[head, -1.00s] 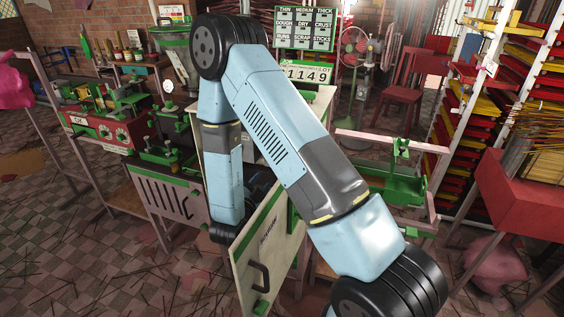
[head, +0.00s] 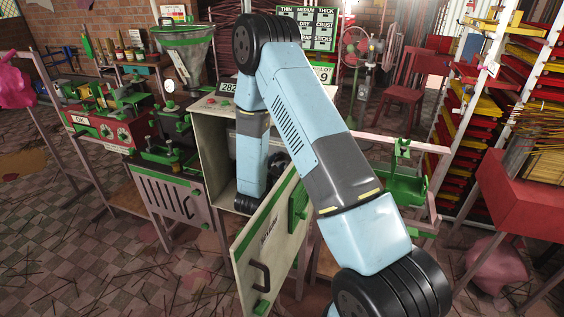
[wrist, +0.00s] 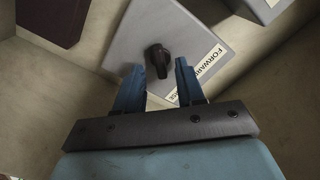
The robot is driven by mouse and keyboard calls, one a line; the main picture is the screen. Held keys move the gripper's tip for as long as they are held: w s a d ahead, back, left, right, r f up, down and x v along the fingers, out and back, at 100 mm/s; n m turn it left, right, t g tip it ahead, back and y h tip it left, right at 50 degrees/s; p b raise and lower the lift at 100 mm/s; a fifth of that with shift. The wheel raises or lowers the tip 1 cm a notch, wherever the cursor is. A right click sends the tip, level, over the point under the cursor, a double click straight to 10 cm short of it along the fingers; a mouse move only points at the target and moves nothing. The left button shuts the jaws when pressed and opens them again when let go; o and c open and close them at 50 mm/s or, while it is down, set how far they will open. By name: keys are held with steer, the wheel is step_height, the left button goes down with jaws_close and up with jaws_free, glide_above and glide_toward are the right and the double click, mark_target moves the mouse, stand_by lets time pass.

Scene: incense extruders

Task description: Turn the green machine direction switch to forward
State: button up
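The direction switch is a black rotary knob (wrist: 158,58) on a grey box (wrist: 140,25) inside the machine cabinet, in the wrist view. A label (wrist: 207,62) beside it reads "FORWARD", with more text partly hidden by a finger. My gripper (wrist: 158,72) is open, its two blue fingers apart on either side of the knob's near end. I cannot tell whether either finger touches it. In the head view, the cream and green machine cabinet (head: 213,150) stands with its door (head: 268,245) open. My arm reaches inside, and it hides the switch and my gripper there.
The open door with its black handle (head: 260,272) juts out near my arm. A dark red block (wrist: 52,20) and another grey box (wrist: 262,8) are close by inside the cabinet. A green machine (head: 172,145) stands to the left; racks (head: 480,110) stand to the right.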

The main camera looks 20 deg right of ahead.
steer(key=shift+w+d, duration=0.35)
steer(key=shift+w, duration=0.15)
steer(key=shift+c, duration=0.3)
jaws_close()
